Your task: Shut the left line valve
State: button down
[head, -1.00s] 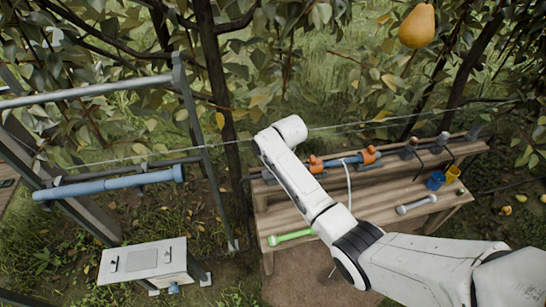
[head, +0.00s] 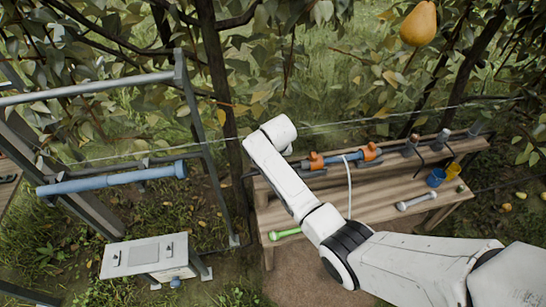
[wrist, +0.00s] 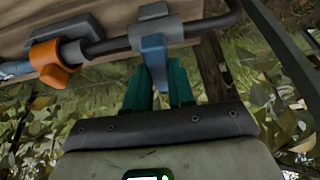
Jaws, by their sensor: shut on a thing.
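The line valve shows in the wrist view as a grey body (wrist: 157,32) on a dark pipe, with a blue lever (wrist: 153,50) sticking out of it. My gripper (wrist: 159,76) has its green fingers on either side of the lever's end and is shut on it. The lever stands roughly square to the pipe. Where the fingers touch the lever is partly hidden. In the head view my white arm hides the gripper and this valve.
Orange fittings (head: 316,161) with a blue piece between them sit on the line along the wooden bench (head: 385,193). A pear (head: 418,25) hangs at upper right.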

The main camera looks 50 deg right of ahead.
jog(key=c, duration=1)
grip_release()
jog(key=shift+o, duration=0.2)
jog(key=shift+r, duration=0.1)
jog(key=v, duration=1)
jog(key=shift+s+r, duration=0.15)
jog(key=shift+r, duration=0.1)
jog(key=shift+a, duration=0.1)
